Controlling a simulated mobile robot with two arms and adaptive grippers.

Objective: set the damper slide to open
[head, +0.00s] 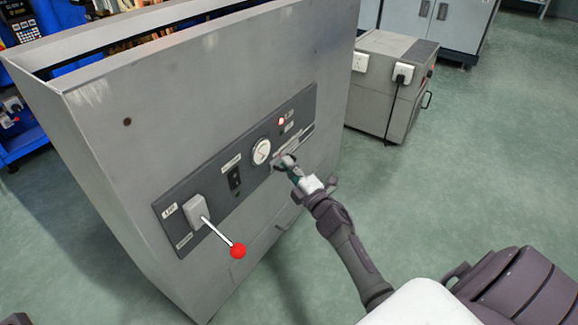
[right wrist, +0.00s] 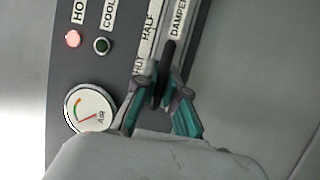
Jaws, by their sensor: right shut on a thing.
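The damper slide shows in the right wrist view as a black handle (right wrist: 167,58) in a straight track on the dark control panel (head: 168,210). Labels beside the track read HALF (right wrist: 148,27) and, partly covered, SHUT (right wrist: 138,66); DAMPER is printed on its other side. The handle stands beside the stretch between SHUT and HALF; its exact setting I cannot tell. An OPEN label is not in view. My right gripper (right wrist: 160,103) is shut on the handle, its teal fingers on either side. In the head view my right gripper (head: 284,163) hides the handle.
On the panel are a round AIR gauge (head: 261,151), a black switch (head: 234,178), a lit red lamp (head: 281,121) and a dark lamp (right wrist: 101,45). A lever with a red ball (head: 237,251) juts out at lower left. A grey box (head: 388,85) stands behind right.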

